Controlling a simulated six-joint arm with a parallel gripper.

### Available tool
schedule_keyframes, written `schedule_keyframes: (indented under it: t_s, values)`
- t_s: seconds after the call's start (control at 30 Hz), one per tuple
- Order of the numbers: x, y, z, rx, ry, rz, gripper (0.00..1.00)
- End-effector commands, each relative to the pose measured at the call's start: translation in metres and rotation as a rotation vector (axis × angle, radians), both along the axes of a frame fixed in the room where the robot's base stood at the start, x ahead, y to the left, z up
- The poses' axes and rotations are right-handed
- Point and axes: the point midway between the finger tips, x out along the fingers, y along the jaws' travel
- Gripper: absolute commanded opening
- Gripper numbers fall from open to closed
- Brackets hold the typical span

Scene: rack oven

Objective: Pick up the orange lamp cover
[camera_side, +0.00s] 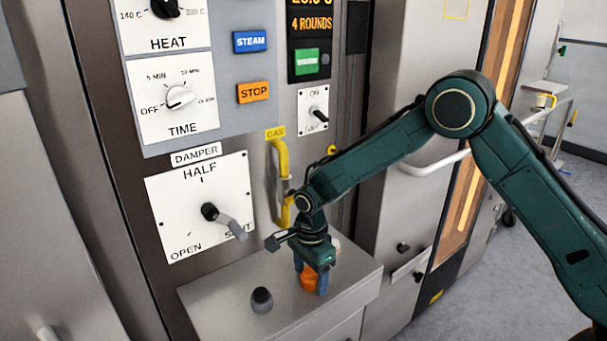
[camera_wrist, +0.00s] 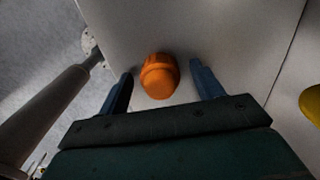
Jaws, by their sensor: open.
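The orange lamp cover (camera_side: 308,279) stands on the metal ledge beneath the control panel, partly hidden by my gripper in the side view. It also shows in the wrist view (camera_wrist: 159,76) as a ribbed orange dome. My gripper (camera_side: 311,281) points down over the cover. Its blue fingers are open, one on each side of the cover. In the wrist view, a gap shows between the cover and each finger of my gripper (camera_wrist: 160,80).
A dark grey knob-like piece (camera_side: 261,299) stands on the ledge (camera_side: 220,295) left of my gripper. A pale rounded thing shows partly behind the gripper. The damper lever (camera_side: 232,224) and yellow gas pipe (camera_side: 284,160) are on the panel close behind.

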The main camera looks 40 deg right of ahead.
Motion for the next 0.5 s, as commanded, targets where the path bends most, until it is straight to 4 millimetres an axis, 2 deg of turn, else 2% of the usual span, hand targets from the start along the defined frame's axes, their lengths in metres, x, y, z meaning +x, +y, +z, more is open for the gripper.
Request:
schedule_keyframes:
  t_s: [0.27,0.37,0.5]
  values:
    - [0.0001,0.0000,0.0003,0.000,0.000,0.000,0.66]
    - [0.0001,0.0000,0.0004,0.000,0.000,0.000,0.50]
    - [0.0001,0.0000,0.0004,0.000,0.000,0.000,0.23]
